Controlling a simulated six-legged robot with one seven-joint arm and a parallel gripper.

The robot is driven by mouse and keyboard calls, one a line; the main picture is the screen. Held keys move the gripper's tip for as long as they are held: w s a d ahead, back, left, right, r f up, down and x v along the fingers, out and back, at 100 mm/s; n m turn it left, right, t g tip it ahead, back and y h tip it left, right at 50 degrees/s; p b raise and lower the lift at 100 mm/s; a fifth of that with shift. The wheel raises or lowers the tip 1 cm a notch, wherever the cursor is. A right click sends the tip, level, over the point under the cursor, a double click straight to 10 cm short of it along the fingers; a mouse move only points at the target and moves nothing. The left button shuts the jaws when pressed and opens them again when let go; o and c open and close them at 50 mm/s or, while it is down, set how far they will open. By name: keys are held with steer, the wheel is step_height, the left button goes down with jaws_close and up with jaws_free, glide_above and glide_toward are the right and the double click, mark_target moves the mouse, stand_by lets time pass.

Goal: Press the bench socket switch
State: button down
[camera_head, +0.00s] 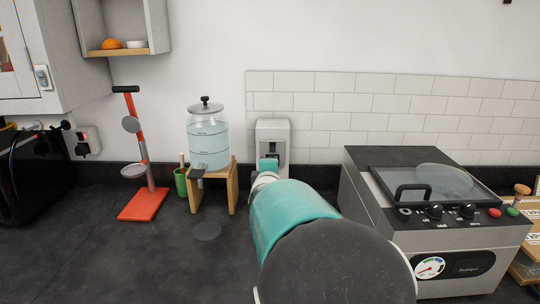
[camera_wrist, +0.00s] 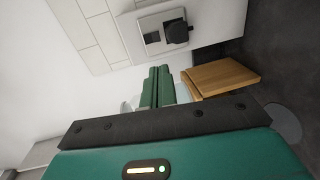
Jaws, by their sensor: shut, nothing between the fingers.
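A pale grey upright unit (camera_head: 273,131) stands at the tiled wall behind my gripper. In the wrist view, its face has a plate with a light grey panel (camera_wrist: 151,38) and a black block (camera_wrist: 177,33) sticking out; which part is a switch is too small to tell. My gripper (camera_head: 269,164) is in front of this unit and hides its lower part. In the wrist view the green fingers of my gripper (camera_wrist: 158,72) are together and empty, pointing towards the unit with a visible gap. A wall socket (camera_head: 88,140) with a dark plug is at the far left.
A glass water dispenser (camera_head: 208,138) on a wooden stand (camera_head: 232,188) is just left of my arm, with a dark round coaster (camera_head: 207,232) before it. A grey lidded machine (camera_head: 440,230) stands on the right. An orange stand (camera_head: 143,205) is left; the front bench is clear.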

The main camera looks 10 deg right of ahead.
mark_target(271, 152)
steer(key=x, duration=1.4)
steer(key=shift+f, duration=0.1)
steer(key=shift+w+d, duration=0.15)
steer(key=shift+w, duration=0.05)
steer(key=shift+f, duration=0.1)
